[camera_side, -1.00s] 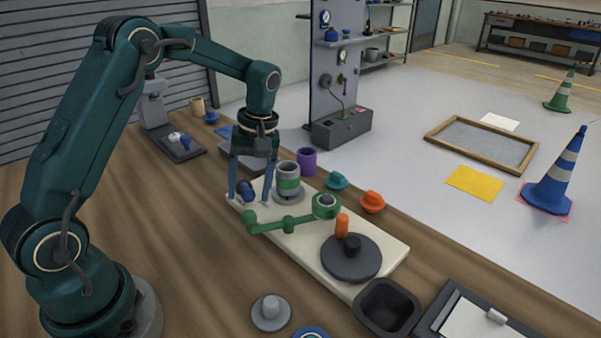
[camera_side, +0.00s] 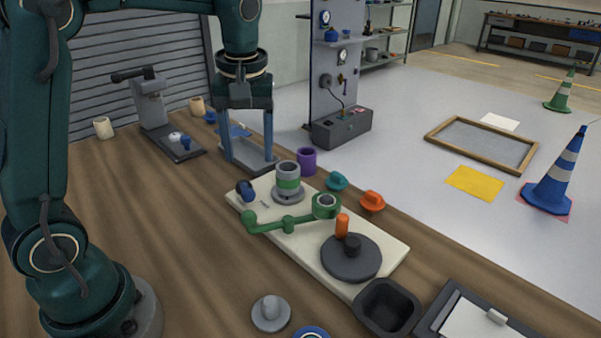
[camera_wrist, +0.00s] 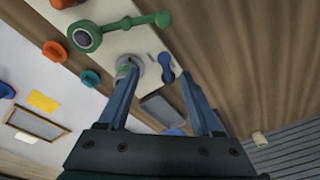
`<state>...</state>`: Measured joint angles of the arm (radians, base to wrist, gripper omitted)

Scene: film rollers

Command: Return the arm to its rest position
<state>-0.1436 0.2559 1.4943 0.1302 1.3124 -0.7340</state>
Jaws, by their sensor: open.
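My gripper (camera_side: 247,160) is open and empty, pointing down and raised in the side view. Its blue fingers are spread apart above the far end of the pale board (camera_side: 375,255), in front of a grey tray-like stand (camera_side: 232,152). The board carries a grey and green roller (camera_side: 288,182), a small dark blue piece (camera_side: 245,190), a green lever arm (camera_side: 287,224) and a dark disc (camera_side: 350,262) with an orange peg (camera_side: 342,225). In the wrist view both fingers (camera_wrist: 160,95) show with nothing between them; the blue piece (camera_wrist: 166,66) lies beyond.
A purple cup (camera_side: 306,161), a teal knob (camera_side: 337,181) and an orange knob (camera_side: 372,201) stand along the board's far side. A black bin (camera_side: 387,308) sits at the front. A grey press-like device (camera_side: 160,118) stands at the back left.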

